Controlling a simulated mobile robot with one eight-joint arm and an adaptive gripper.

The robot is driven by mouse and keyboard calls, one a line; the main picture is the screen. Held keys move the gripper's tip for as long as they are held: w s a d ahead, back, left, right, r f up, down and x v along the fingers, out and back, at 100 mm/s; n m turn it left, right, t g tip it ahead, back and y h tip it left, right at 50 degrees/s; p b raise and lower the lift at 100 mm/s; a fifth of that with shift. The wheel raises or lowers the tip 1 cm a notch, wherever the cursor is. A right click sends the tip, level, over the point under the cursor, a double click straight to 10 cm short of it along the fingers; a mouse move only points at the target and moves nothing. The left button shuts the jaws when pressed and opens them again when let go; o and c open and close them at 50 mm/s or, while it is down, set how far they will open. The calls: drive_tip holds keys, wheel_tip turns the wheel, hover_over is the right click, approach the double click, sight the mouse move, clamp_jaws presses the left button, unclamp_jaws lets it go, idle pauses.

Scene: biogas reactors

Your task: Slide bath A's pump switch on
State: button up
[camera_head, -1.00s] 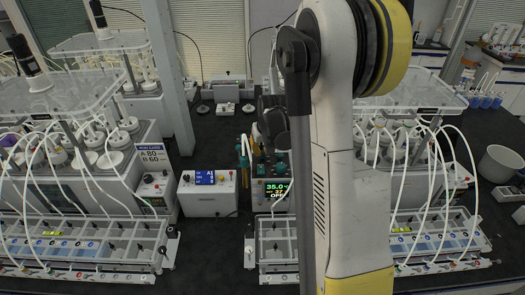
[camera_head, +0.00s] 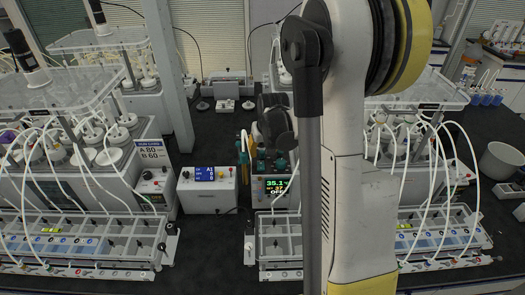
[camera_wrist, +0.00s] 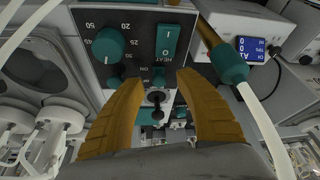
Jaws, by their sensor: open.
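In the head view the bath control unit (camera_head: 276,188) stands behind the middle rack, with a lit display reading about 35.1 and what looks like OFF below. The wrist view shows its dark panel close up: a teal dial (camera_wrist: 108,45) with numbers, a teal I/O switch (camera_wrist: 167,42), and small teal parts near a HEAT label. I cannot read which switch is labelled pump. My gripper (camera_wrist: 160,82) is open, its two yellow fingers straddling the lower panel area. A small black knob (camera_wrist: 157,97) shows between the fingers, apart from both.
A teal-ended hose fitting (camera_wrist: 228,64) with a white tube stands close beside the right finger. A white box with a blue display (camera_head: 205,176) stands left of the control unit. Clear racks (camera_head: 85,250) and tubes fill the front; dark bench shows between them.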

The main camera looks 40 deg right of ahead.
drive_tip(key=v, duration=1.1)
drive_tip(key=shift+r, duration=0.4)
drive_tip(key=shift+s+a+f, duration=0.1)
drive_tip(key=shift+s, duration=0.05)
drive_tip(key=s+a+f+n+t+b, duration=0.1)
drive_tip(key=s+a+f+b, duration=0.4)
drive_tip(key=a, duration=0.3)
drive_tip(key=s+a+f+n+t+y+b, duration=0.1)
drive_tip(key=s+a+f+b, duration=0.3)
drive_tip(key=a+b, duration=0.4)
drive_tip(key=s+a+f+n+t+b, duration=0.1)
drive_tip(key=s+a+f+n+b, duration=0.1)
drive_tip(key=s+a+f+b, duration=0.3)
drive_tip(key=a+f+b, duration=0.1)
drive_tip(key=a+f, duration=0.1)
drive_tip(key=a, duration=0.1)
drive_tip(key=shift+s+y+b, duration=0.3)
drive_tip(key=shift+y, duration=0.1)
